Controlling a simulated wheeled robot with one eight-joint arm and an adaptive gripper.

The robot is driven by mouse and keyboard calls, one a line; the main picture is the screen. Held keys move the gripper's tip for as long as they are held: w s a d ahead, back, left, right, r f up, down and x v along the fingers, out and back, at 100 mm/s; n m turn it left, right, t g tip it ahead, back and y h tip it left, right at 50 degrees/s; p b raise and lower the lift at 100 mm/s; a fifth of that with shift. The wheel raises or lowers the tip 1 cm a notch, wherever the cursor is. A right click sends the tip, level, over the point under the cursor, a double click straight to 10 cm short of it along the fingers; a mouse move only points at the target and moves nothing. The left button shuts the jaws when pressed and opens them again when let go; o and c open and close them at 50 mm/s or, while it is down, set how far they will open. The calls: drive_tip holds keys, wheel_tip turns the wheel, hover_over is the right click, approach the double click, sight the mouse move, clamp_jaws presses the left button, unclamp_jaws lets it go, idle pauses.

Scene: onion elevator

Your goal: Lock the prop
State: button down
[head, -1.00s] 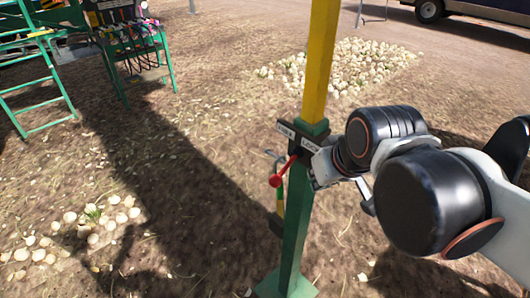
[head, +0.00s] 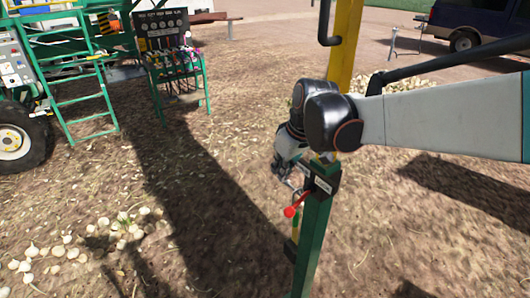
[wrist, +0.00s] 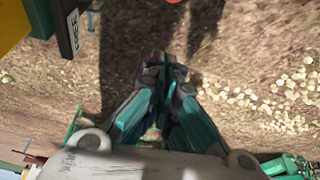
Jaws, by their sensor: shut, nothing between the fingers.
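The prop is an upright post, yellow above (head: 342,62) and green below (head: 312,245). A black bracket (head: 325,178) with a label plate sits where the colours meet. A short red lever with a round red knob (head: 290,211) points down and left from it. My gripper (head: 295,187) is left of the bracket, just above the knob, partly hidden by my wrist. In the wrist view its fingers (wrist: 165,62) are together and empty. There the bracket's FREE label (wrist: 72,20) is at upper left, and the knob (wrist: 173,1) just shows at the top edge, apart from the fingertips.
A green ladder (head: 75,85) and a panel stand with levers (head: 170,55) are at upper left, beside a wheeled machine (head: 18,140). Onions (head: 130,225) lie on the soil at lower left. A dark van (head: 475,22) is at upper right. Soil around the post is open.

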sight(300, 200)
drive_tip(key=b+x, duration=0.2)
drive_tip(key=x, duration=0.8)
drive_tip(key=s+d, duration=0.2)
drive_tip(key=s, duration=0.1)
drive_tip(key=shift+d+f, duration=0.2)
drive_tip(key=shift+d, duration=0.1)
drive_tip(key=shift+s+d, duration=0.8)
drive_tip(key=shift+s, duration=0.2)
drive_tip(key=shift+w+a, duration=0.1)
